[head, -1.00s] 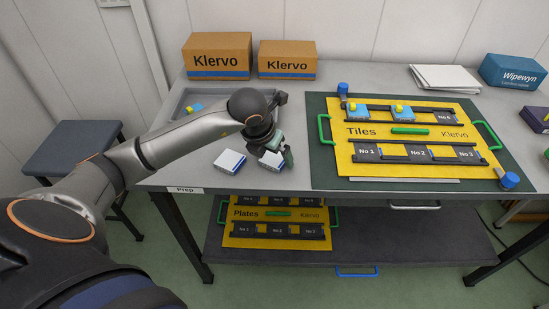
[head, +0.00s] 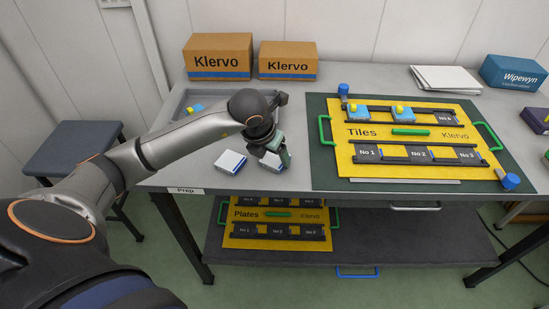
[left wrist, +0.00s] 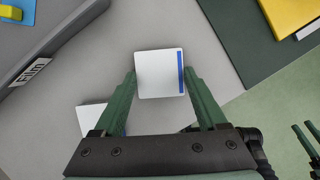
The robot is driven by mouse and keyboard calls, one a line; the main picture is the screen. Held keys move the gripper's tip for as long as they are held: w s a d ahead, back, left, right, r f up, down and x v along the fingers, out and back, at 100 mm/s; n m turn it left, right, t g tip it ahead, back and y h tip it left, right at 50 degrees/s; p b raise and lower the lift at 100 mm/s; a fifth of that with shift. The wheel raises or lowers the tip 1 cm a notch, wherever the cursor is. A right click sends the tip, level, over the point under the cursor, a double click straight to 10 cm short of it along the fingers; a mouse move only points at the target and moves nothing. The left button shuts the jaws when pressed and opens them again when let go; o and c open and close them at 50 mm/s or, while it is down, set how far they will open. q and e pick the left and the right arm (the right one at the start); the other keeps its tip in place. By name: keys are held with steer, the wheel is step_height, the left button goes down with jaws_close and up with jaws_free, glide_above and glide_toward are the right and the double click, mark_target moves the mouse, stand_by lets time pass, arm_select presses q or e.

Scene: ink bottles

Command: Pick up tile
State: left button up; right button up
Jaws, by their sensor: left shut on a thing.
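My left gripper (head: 279,153) is low over the front of the table and shut on a white tile with a blue stripe (head: 270,161). In the left wrist view the tile (left wrist: 158,74) sits between the two green fingertips (left wrist: 160,80), one at each side. In the head view the fingers hide part of it. A second white and blue tile (head: 230,162) lies to its left, partly behind a finger in the left wrist view (left wrist: 92,117). What looks like my right gripper (left wrist: 307,140) is cut off at the right edge of the left wrist view.
The yellow Tiles board (head: 358,158) lies on a dark green mat (head: 323,178) to the right, with blue and yellow pieces in its back row. A grey tray (head: 178,103) is behind my arm. Two Klervo boxes (head: 218,56) stand at the back.

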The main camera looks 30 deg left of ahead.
mark_target(273, 161)
arm_select(q)
steer(key=shift+r, duration=0.15)
steer(key=shift+r, duration=0.3)
step_height(273, 161, up, 3)
steer(key=shift+f, duration=0.15)
steer(key=s+d+r+b, duration=0.2)
steer(key=s+r, duration=0.7)
steer(key=s, duration=0.4)
steer(key=shift+s+r+b, duration=0.3)
steer(key=shift+s+b, duration=0.05)
arm_select(e)
steer(key=shift+w+a+f+y, duration=0.3)
steer(key=shift+w+a+f, duration=0.25)
steer(key=shift+a, duration=0.25)
